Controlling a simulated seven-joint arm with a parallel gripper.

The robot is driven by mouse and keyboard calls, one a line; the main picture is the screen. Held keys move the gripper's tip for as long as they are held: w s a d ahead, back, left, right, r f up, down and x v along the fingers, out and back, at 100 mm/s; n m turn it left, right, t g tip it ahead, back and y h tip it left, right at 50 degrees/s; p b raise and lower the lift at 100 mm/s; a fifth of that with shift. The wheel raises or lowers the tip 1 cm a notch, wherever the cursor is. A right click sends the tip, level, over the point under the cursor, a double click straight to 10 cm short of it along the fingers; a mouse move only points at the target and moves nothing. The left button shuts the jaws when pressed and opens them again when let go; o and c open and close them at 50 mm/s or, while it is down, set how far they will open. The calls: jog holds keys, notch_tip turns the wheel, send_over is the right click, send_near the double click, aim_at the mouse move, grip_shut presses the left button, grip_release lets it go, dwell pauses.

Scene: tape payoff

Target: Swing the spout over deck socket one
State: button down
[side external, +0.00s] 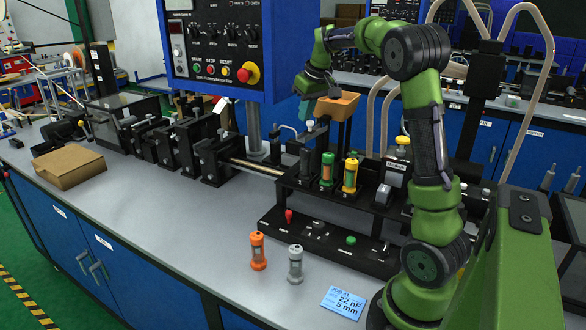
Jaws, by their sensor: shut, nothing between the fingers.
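My gripper (307,108) is shut and points down above the black deck (285,181), with nothing seen in it. An orange trough-like piece (340,104), which looks like the spout, sits on a dark post just right of my gripper. In this view they overlap or nearly meet; I cannot tell whether they touch. The socket numbers are too small to read, so I cannot tell which is socket one.
An orange canister (257,251) and a silver canister (295,263) stand on the bench in front, near a blue note (343,302). A control box (214,45) hangs at the upper left of my gripper. A low panel (325,243) lies before the deck.

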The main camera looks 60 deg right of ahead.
jog(key=shift+s+a+n, duration=0.1)
jog(key=shift+s+n, duration=0.3)
jog(key=shift+s, duration=0.1)
